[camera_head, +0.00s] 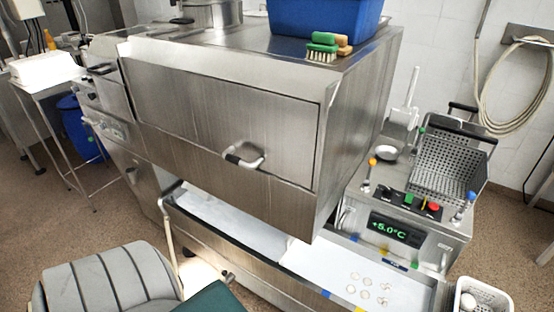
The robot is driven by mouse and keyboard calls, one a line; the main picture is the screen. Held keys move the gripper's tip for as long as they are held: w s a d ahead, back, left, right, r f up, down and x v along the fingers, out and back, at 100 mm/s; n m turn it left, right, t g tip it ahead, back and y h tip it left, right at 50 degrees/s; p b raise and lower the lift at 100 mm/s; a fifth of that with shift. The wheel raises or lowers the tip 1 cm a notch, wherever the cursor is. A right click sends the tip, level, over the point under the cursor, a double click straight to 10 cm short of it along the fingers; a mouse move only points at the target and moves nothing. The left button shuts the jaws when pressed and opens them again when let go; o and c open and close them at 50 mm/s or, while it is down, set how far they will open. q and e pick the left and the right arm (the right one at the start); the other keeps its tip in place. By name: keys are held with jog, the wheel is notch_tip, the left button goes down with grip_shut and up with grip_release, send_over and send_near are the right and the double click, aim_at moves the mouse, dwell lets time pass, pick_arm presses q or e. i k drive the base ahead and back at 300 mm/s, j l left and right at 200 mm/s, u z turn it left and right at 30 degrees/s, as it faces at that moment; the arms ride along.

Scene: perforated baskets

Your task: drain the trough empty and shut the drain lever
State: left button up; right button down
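A long steel trough (248,282) runs under a large steel cabinet toward the lower right. Its left part shows a pale, smooth surface (225,222); I cannot tell whether this is water or bare floor. Several small pale round pieces (366,288) lie in its right part. On the control unit (425,250) at the trough's right are an orange-tipped lever (369,174) and a blue-tipped lever (464,207). I cannot tell which lever, if either, is the drain lever. Neither of my grippers is in view.
The steel cabinet (220,110) overhangs the trough. A perforated basket (448,165) stands behind the control unit, whose display reads +5.0°C. A white basket (482,297) is at the lower right. A grey ribbed object (105,280) fills the lower left. Floor shows at left.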

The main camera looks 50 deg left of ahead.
aim_at(224, 272)
jog(key=j+u, duration=0.1)
jog(key=u, duration=0.9)
jog(key=j+u, duration=0.1)
jog(key=u, duration=0.9)
jog(key=i+j, duration=0.05)
jog(key=i, duration=0.05)
